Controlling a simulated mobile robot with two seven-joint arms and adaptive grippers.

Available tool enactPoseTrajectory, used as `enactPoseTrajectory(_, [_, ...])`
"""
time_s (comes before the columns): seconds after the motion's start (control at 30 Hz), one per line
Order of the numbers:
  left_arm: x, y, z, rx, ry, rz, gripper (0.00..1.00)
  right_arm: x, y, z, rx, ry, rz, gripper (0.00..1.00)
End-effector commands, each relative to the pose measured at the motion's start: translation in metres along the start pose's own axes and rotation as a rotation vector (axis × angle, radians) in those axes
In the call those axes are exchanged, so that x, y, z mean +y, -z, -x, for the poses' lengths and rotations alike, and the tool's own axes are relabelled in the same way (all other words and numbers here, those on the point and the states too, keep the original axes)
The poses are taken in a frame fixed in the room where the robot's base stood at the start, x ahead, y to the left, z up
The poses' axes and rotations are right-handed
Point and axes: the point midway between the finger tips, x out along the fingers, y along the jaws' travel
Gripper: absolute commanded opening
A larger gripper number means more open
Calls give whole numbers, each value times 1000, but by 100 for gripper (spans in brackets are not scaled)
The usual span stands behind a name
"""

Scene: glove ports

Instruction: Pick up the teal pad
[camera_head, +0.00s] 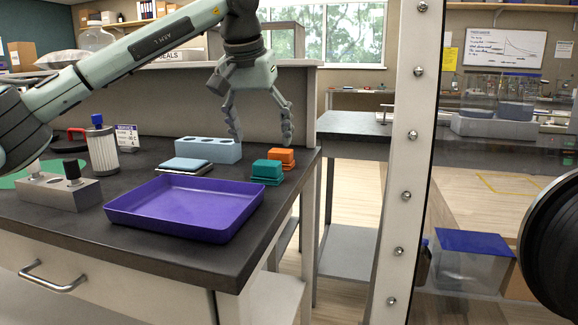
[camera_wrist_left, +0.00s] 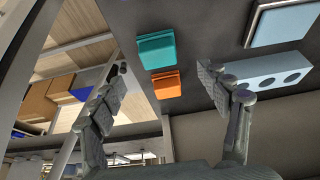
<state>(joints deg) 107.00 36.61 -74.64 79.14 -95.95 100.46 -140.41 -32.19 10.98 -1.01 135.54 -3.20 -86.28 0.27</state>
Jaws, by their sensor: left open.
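The teal pad (camera_head: 267,171) lies on the dark bench top near its right edge, just in front of an orange pad (camera_head: 282,157). In the left wrist view the teal pad (camera_wrist_left: 156,52) shows next to the orange pad (camera_wrist_left: 166,84), a little beyond the fingertips. My left gripper (camera_head: 262,138) points down above the bench, with its fingers spread wide and nothing between them. It hangs above and slightly behind the teal pad, apart from it. In the left wrist view the open fingers (camera_wrist_left: 165,85) frame the orange pad. My right gripper is not in view.
A light blue block with holes (camera_head: 209,150) stands left of the pads, close to the left finger. A purple tray (camera_head: 185,208) and a light blue pad (camera_head: 186,165) lie nearby. A white post (camera_head: 403,190) rises right of the bench.

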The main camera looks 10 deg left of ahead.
Motion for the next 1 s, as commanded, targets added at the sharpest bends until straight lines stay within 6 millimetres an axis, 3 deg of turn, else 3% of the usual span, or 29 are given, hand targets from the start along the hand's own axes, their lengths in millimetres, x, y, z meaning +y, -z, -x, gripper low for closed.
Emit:
enactPoseTrajectory(0.43, [-1, -3, -35, 1, 4, 1, 76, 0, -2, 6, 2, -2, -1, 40])
enactPoseTrajectory(0.7, [0, -8, -74, 0, 3, 2, 76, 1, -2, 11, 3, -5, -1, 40])
enactPoseTrajectory(0.97, [0, -8, -77, 2, 3, 1, 76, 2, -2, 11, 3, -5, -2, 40])
enactPoseTrajectory(1.0, [0, -8, -77, 2, 3, 1, 71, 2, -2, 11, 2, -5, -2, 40])
